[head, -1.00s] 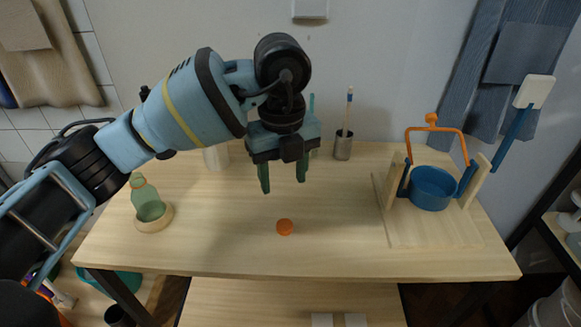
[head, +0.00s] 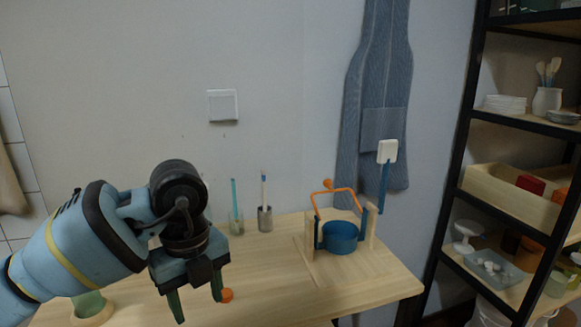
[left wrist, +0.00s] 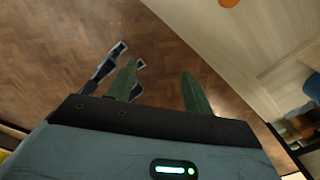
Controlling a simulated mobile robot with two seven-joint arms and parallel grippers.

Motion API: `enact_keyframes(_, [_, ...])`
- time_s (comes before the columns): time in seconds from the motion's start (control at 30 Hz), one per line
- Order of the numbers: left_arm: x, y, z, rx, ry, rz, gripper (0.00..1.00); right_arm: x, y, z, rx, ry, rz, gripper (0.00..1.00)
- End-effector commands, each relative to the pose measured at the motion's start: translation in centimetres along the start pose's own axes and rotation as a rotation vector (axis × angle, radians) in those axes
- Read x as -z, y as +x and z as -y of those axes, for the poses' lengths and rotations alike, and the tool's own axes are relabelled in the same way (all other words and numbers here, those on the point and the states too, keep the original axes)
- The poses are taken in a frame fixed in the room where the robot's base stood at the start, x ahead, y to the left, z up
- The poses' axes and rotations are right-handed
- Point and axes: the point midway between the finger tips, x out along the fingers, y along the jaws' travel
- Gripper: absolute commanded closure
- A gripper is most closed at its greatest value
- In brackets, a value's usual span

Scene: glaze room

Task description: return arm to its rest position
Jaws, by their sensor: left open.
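My left arm comes in from the left in the head view, and its gripper (head: 197,304) hangs over the front left part of the wooden table (head: 268,290). The two green fingers are apart with nothing between them. They also show apart and empty in the left wrist view (left wrist: 158,88), with wood floor behind them. An orange ball (head: 227,295) rests on the table just right of the fingers in the picture. My right arm and gripper are not in view.
A blue pot (head: 340,237) hangs in a wooden stand with an orange handle, right of centre. A metal cup (head: 265,219) and a glass (head: 236,224) hold brushes at the back. A green vessel (head: 90,305) is partly behind my arm. A black-framed shelf (head: 457,150) stands at right.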

Motion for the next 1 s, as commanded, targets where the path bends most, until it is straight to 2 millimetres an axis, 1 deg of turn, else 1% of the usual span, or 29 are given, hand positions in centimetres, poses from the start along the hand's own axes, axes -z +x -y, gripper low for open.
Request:
enact_keyframes(0.03, [0.0, 0.0, 0.0, 0.000, 0.000, 0.000, 0.49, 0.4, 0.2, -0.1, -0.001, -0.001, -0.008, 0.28])
enact_keyframes(0.07, [0.6, 0.6, 0.2, 0.006, 0.018, -0.027, 0.49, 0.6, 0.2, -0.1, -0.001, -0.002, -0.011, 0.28])
enact_keyframes(0.1, [1.6, 1.3, 0.5, 0.022, 0.051, -0.076, 0.49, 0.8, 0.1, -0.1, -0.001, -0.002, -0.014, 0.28])
enact_keyframes(0.27, [5.5, 3.4, 1.6, 0.100, 0.164, -0.255, 0.49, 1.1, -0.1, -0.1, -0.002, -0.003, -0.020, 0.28])
enact_keyframes(0.37, [8.4, 4.5, 2.2, 0.164, 0.233, -0.385, 0.49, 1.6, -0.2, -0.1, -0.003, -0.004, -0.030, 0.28])
enact_keyframes(0.47, [11.7, 5.4, 2.8, 0.252, 0.296, -0.537, 0.49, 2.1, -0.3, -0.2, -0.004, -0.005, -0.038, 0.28])
enact_keyframes(0.53, [14.3, 5.7, 3.1, 0.333, 0.333, -0.663, 0.49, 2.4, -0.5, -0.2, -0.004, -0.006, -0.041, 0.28])
enact_keyframes(0.6, [16.9, 5.5, 3.5, 0.435, 0.358, -0.796, 0.49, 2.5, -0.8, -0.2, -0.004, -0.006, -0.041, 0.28])
enact_keyframes(0.7, [19.8, 4.8, 3.9, 0.593, 0.359, -0.973, 0.49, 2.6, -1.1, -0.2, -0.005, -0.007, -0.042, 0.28])
enact_keyframes(0.8, [21.8, 3.6, 4.2, 0.763, 0.318, -1.129, 0.49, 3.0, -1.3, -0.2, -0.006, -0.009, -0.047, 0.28])
enact_keyframes(0.9, [22.6, 2.5, 4.4, 0.938, 0.234, -1.257, 0.49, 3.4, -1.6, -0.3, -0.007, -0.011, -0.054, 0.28])
enact_keyframes(1.0, [22.5, 1.6, 4.6, 1.109, 0.108, -1.353, 0.49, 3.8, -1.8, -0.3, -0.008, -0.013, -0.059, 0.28])
